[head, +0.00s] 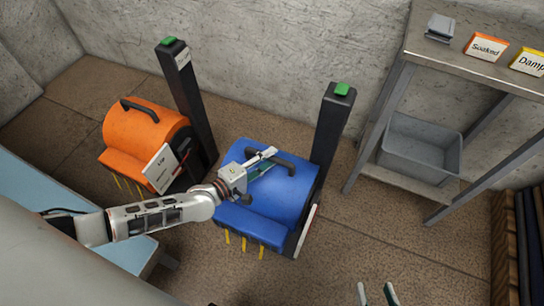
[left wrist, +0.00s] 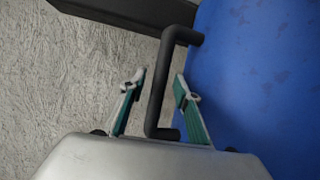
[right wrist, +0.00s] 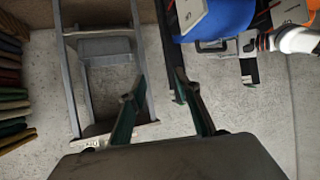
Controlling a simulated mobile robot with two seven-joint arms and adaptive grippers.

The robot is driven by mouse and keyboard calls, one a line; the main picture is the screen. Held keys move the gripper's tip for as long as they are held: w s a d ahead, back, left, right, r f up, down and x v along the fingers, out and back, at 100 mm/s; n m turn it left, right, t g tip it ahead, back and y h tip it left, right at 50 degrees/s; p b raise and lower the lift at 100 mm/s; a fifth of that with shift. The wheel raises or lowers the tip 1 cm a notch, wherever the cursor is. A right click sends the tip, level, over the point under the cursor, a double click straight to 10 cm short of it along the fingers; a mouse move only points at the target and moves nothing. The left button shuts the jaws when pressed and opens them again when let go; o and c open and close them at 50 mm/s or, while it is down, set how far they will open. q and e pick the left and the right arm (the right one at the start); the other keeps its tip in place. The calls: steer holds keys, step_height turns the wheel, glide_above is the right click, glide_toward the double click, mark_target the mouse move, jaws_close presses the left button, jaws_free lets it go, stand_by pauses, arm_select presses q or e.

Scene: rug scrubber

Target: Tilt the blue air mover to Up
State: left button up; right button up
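The blue air mover (head: 290,195) stands on the floor in the middle of the head view, with a black handle (head: 292,164) on top and yellow prongs at its front. A white plate (head: 306,228) on its right side shows edge-on, so I cannot read it. My left gripper (head: 268,158) is over the blue air mover at the handle. In the left wrist view, the black handle (left wrist: 158,88) lies between the open left fingers (left wrist: 158,80), with a gap on both sides. My right gripper (head: 376,292) is open and empty, low in the head view.
An orange air mover (head: 135,130) with a white label plate (head: 163,168) stands to the left. Dark posts with green tops (head: 333,125) stand behind both machines. A metal shelf (head: 460,62) holds signs, with a grey bin (head: 415,150) below.

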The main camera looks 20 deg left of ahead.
arm_select(q)
steer(key=shift+w+d+f, duration=0.1)
steer(key=shift+w+d, duration=0.15)
steer(key=shift+w, duration=0.25)
jaws_close()
steer(key=shift+w, duration=0.1)
